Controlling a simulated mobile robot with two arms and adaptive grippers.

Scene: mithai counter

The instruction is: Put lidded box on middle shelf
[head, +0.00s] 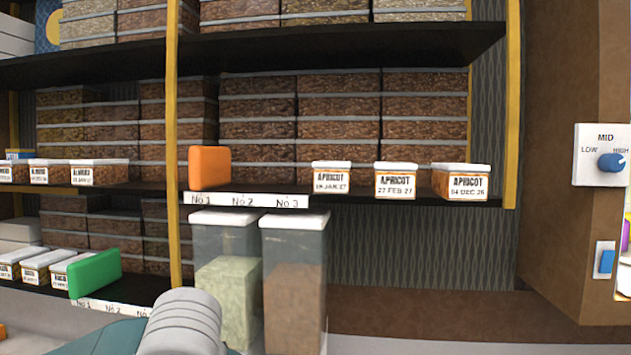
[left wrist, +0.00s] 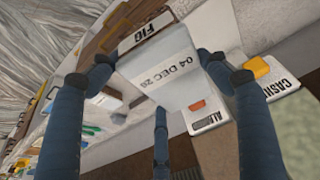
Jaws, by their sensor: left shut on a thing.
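In the left wrist view my left gripper (left wrist: 157,78) is shut on a pale lidded box (left wrist: 165,62) with its dark fingers around it. The box shows the date 04 DEC 26 and a label reading FIG. In the head view only part of my left arm shows at the bottom; the gripper and held box are out of that view. My right gripper is not in view.
An orange block (head: 209,167) stands on the middle shelf, left of the apricot boxes. A green block (head: 95,273) stands beside boxes on the lower shelf. Two tall lidded containers (head: 293,280) stand below the middle shelf. A yellow post (head: 172,140) divides the shelving.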

